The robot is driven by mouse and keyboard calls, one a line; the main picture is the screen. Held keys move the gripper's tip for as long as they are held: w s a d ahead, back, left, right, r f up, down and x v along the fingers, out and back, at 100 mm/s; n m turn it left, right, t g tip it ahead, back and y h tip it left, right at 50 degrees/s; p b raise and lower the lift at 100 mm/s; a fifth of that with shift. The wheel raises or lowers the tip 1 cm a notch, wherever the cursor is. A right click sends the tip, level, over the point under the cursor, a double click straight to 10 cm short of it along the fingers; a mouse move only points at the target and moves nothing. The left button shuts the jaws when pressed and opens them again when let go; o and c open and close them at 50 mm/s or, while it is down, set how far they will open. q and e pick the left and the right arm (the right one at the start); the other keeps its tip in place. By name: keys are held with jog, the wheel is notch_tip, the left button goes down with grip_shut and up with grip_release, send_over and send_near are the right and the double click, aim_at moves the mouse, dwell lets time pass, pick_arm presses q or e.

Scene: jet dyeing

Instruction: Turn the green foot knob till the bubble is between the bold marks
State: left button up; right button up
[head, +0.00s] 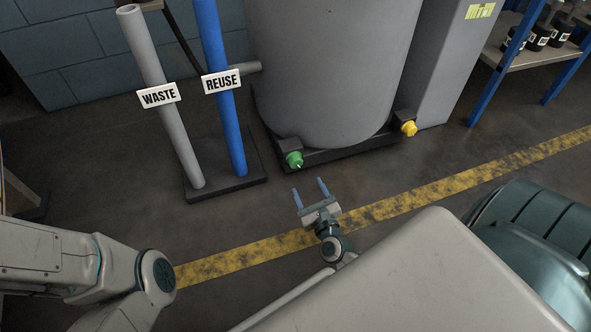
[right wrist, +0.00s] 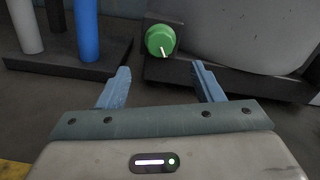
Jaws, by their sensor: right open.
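The green foot knob (head: 294,160) sits at the front left foot of the large grey vessel (head: 330,75), low near the floor. It also shows in the right wrist view (right wrist: 160,40), with a white pointer line aimed downward. My right gripper (head: 309,188) is open and empty, a short way in front of the knob and apart from it. In the right wrist view the knob lies beyond the gap between the fingertips (right wrist: 160,75). My left arm shows at the lower left of the head view, but its gripper fingers are not visible. No bubble or bold marks can be made out.
A yellow knob (head: 408,128) is on the vessel's right foot. A grey WASTE pipe (head: 160,100) and a blue REUSE pipe (head: 222,90) stand on a dark base (head: 255,168) left of the green knob. A yellow floor stripe (head: 400,200) crosses the open floor. A blue-framed shelf (head: 500,70) stands right.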

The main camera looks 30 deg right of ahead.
aim_at(297, 164)
jog(key=b+x, duration=0.1)
jog(key=x, duration=0.9)
jog(key=shift+w, duration=0.3)
jog(key=c, duration=1)
